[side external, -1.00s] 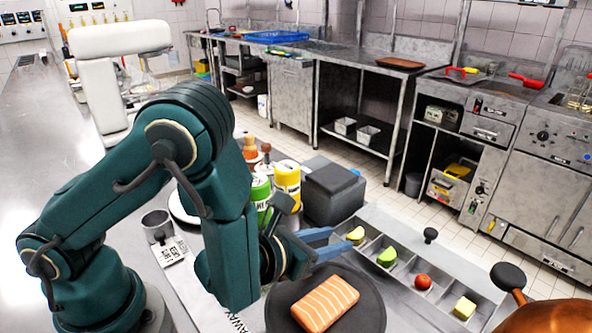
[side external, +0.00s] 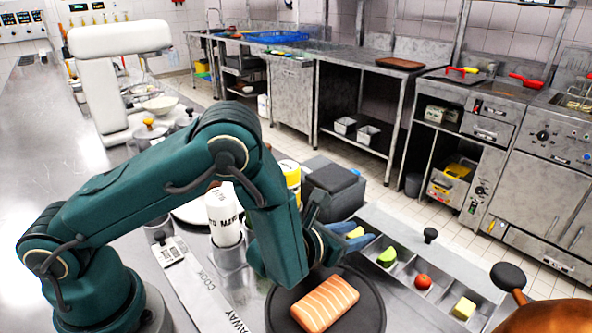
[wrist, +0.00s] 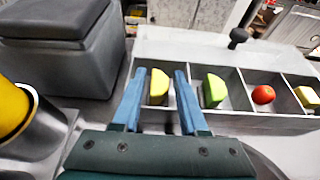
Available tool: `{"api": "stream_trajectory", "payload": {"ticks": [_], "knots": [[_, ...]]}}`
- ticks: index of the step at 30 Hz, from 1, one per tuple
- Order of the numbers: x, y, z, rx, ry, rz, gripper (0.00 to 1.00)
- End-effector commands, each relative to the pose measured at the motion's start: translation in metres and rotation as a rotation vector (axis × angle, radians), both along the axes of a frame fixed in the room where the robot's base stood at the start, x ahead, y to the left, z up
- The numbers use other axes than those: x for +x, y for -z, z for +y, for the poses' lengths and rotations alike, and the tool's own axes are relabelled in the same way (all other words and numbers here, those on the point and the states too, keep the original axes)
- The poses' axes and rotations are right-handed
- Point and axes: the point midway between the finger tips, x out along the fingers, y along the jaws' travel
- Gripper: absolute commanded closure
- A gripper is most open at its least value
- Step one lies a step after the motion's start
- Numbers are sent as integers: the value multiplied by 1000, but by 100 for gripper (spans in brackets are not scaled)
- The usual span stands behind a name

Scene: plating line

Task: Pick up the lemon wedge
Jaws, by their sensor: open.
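The yellow lemon wedge (wrist: 158,88) stands in the leftmost compartment of the grey divided tray (wrist: 210,53). In the side view the lemon wedge (side external: 354,232) is partly hidden by my blue fingers. My gripper (wrist: 160,74) is open, with one blue finger on each side of the wedge as the wrist view shows it. In the side view my gripper (side external: 347,236) reaches the left end of the tray. I cannot tell whether the fingers touch the wedge.
A green wedge (wrist: 214,90), a red tomato (wrist: 263,95) and a pale yellow block (wrist: 307,97) fill other compartments. A dark lidded box (side external: 333,190) stands beside the tray. A salmon piece (side external: 325,303) lies on a dark round plate (side external: 366,318). Bottles stand behind my arm.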

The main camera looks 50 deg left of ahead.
Motion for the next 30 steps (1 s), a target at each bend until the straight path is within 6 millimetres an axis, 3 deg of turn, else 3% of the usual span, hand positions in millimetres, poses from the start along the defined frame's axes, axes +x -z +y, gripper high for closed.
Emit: {"api": "stream_trajectory", "payload": {"ticks": [1, 4, 19, 30], "knots": [[0, 0, 0, 0, 0, 0, 61], [0, 0, 0, 0, 0, -1, 100], [0, -7, 0, -1, 0, -3, 100], [0, -50, 0, -4, -1, -6, 100]]}}
